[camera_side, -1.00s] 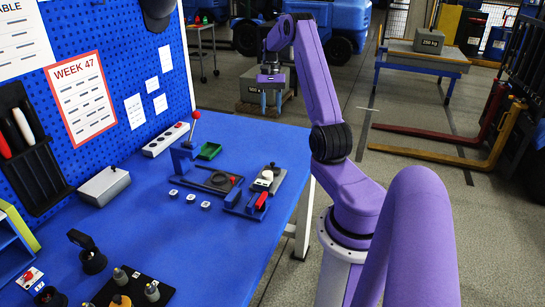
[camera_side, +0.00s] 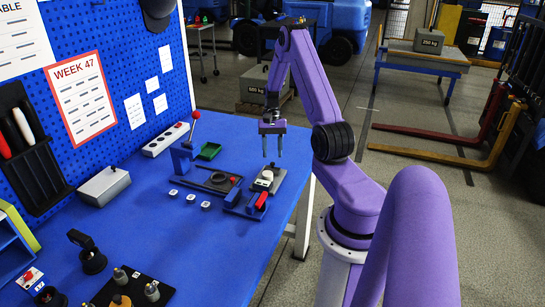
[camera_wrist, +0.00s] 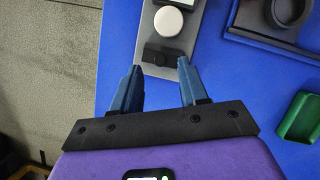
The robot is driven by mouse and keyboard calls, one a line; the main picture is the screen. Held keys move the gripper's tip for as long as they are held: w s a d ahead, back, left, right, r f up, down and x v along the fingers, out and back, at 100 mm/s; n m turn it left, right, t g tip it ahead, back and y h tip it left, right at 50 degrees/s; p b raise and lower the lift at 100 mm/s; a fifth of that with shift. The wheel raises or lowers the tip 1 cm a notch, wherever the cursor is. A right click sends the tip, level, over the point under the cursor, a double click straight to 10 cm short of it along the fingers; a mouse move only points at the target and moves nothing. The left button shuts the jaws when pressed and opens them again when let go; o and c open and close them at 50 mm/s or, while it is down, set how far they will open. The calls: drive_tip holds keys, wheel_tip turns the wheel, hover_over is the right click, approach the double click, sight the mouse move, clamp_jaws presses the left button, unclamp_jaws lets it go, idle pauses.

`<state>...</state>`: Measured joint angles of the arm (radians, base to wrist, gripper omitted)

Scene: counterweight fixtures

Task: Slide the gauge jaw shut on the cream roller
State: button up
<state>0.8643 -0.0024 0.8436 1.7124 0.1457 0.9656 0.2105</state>
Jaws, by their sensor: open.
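The gauge has a grey base plate (camera_wrist: 146,35) near the table edge. The cream roller (camera_wrist: 173,22) sits on it as a pale disc and also shows in the side view (camera_side: 267,175). A dark block, apparently the gauge jaw (camera_wrist: 160,55), lies on the plate between the roller and my fingers, with a small gap before the roller. My gripper (camera_wrist: 158,78) is open and empty, its two blue fingers spread either side of the jaw's near end. In the side view my gripper (camera_side: 272,155) hangs above the far end of the gauge, apparently clear of it.
A dark fixture with a round ring (camera_side: 219,178) lies left of the gauge, and a blue fixture with a red handle (camera_side: 261,201) lies in front. A green tray (camera_side: 208,151), a red-knobbed lever (camera_side: 195,116) and small white-topped blocks (camera_side: 190,197) are further left. The table edge is close on the right.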

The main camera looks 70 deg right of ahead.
sight(269, 170)
drive_tip(key=shift+x, duration=1.2)
clamp_jaws()
drive_tip(key=shift+a, duration=1.6)
unclamp_jaws()
drive_tip(key=shift+d, duration=0.15)
drive_tip(key=shift+d+r, duration=0.1)
drive_tip(key=shift+r, duration=0.05)
drive_tip(key=v, duration=1.7)
drive_tip(key=shift+w, duration=0.2)
